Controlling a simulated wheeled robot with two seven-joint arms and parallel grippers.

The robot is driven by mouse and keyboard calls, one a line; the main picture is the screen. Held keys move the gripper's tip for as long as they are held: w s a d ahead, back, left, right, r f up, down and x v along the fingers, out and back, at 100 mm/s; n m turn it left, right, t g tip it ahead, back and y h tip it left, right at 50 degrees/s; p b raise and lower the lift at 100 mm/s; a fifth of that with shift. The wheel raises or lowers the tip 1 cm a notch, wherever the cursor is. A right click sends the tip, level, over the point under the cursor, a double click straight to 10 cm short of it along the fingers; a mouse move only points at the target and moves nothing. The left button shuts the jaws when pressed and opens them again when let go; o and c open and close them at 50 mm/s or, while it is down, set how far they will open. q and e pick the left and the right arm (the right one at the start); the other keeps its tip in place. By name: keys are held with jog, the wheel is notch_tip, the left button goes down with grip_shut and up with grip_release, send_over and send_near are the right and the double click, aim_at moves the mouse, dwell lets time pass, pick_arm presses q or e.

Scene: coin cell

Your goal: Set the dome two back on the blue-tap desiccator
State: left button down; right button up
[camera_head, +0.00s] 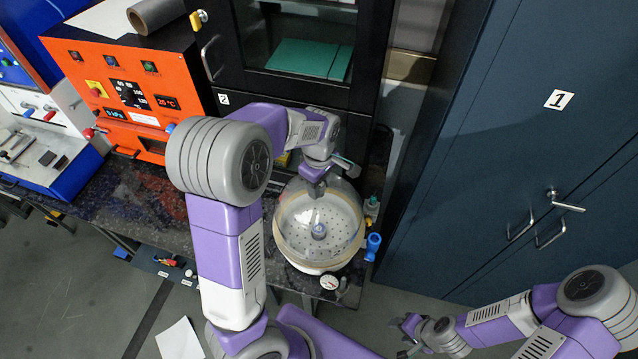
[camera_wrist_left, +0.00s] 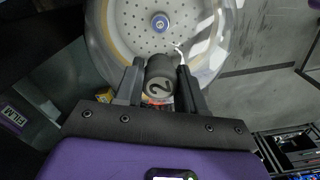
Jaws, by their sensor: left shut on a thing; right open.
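My left gripper (camera_head: 318,186) is shut on the dark knob marked 2 (camera_wrist_left: 160,82) of the clear dome two (camera_head: 291,207). The dome also shows in the left wrist view (camera_wrist_left: 215,55). It is over the round desiccator with the blue tap (camera_head: 373,243); I cannot tell whether its rim touches the base or hangs just above. Through the glass I see the perforated plate (camera_head: 335,214) with a small blue-topped piece (camera_head: 319,230) at its middle. My right gripper (camera_head: 413,335) is open and empty at the lower right, away from the desiccator.
A small gauge (camera_head: 329,282) is at the desiccator's front. An orange oven-like box (camera_head: 130,85) stands left on the dark speckled bench (camera_head: 130,205). A black cabinet (camera_head: 290,92) is behind, close to my left arm. Tall blue lockers (camera_head: 490,150) stand right.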

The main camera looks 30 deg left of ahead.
pick_arm(q)
jog(key=shift+f+b, duration=0.35)
jog(key=shift+f, duration=0.2)
jog(key=c, duration=0.6)
grip_release()
notch_tip(320, 180, up, 8)
jog(key=shift+f, duration=0.2)
